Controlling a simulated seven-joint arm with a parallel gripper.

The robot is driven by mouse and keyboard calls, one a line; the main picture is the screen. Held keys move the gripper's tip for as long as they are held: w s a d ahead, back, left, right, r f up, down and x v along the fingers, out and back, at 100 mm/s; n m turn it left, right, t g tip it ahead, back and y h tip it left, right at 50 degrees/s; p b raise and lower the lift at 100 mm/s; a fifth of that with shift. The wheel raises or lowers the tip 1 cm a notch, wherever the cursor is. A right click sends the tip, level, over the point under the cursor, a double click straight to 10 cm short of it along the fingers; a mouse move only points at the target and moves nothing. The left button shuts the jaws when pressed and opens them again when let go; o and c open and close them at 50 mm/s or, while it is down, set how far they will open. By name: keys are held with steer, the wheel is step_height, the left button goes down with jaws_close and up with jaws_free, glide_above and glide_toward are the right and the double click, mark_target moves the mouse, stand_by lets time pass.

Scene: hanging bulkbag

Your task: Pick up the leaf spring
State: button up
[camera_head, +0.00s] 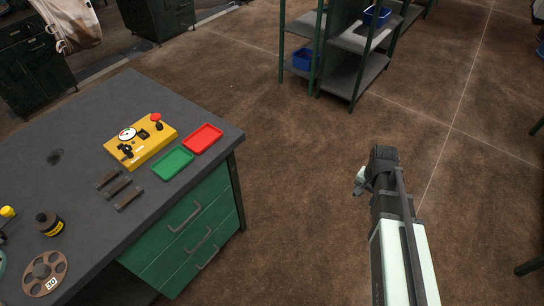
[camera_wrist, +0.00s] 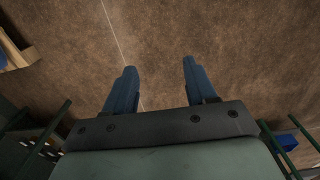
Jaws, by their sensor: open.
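In the head view my arm's end (camera_head: 383,165) is over open floor, to the right of the bench and well apart from the bars. The bars are not visible in the wrist view.
A yellow control box (camera_head: 140,141) with a red knob, a green tray (camera_head: 172,164) and a red tray (camera_head: 202,139) sit near the bars. Shelving (camera_head: 355,70) stands behind; the floor between is clear.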

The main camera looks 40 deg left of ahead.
steer(key=s+a+r, duration=0.3)
steer(key=a, duration=0.7)
steer(key=s+a+r, duration=0.3)
steer(key=a+r, duration=0.1)
steer(key=a, duration=0.7)
steer(key=s+a+r, duration=0.4)
steer(key=s+a, duration=0.4)
steer(key=s+a+r, duration=0.4)
steer(key=s+a, duration=0.5)
steer(key=s+a+r, duration=0.4)
steer(key=s+a, duration=0.4)
steer(key=a, duration=0.1)
steer(key=shift+s+a+r, duration=0.1)
steer(key=shift+s+r, duration=0.05)
steer(key=shift+r, duration=0.05)
step_height(320, 180, up, 8)
glide_above(129, 196)
steer(key=f, duration=0.8)
steer(key=shift+s+f, duration=0.25)
steer(key=shift+w+f, duration=0.2)
steer(key=shift+f, duration=2.5)
jaws_close()
